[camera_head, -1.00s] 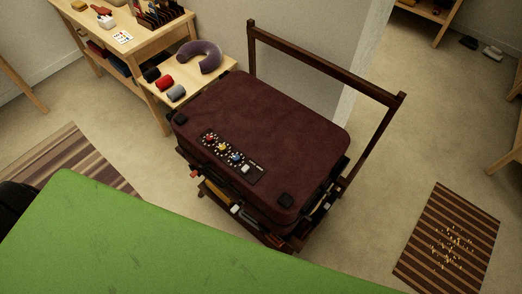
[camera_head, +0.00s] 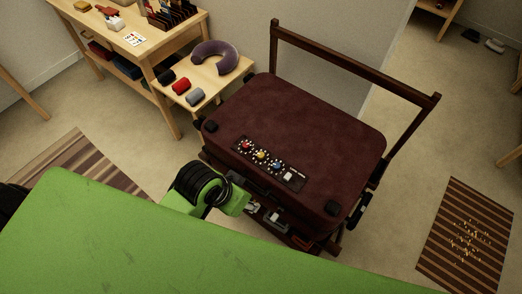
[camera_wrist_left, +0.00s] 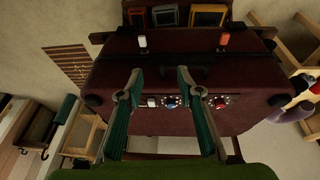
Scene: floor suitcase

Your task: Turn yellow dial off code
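The maroon suitcase (camera_head: 310,120) lies closed on a dark wooden stand. A black dial panel (camera_head: 270,159) is on its lid near the front edge. On the panel are a red dial (camera_head: 246,146), the yellow dial (camera_head: 261,155), a blue dial (camera_head: 276,166) and a white piece (camera_head: 289,176). My left arm (camera_head: 205,190) is at the suitcase's front, below the panel. In the left wrist view my left gripper (camera_wrist_left: 159,76) is open and empty, its fingers spread over the suitcase. The blue dial (camera_wrist_left: 170,102) shows between them; the right finger mostly hides the yellow dial. My right gripper is out of view.
A wooden rail (camera_head: 350,65) rises behind the suitcase. A bench (camera_head: 215,85) with a purple neck pillow (camera_head: 215,56) and several rolled items stands at the back left. Striped mats lie on the floor at left and right. My green body fills the bottom.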

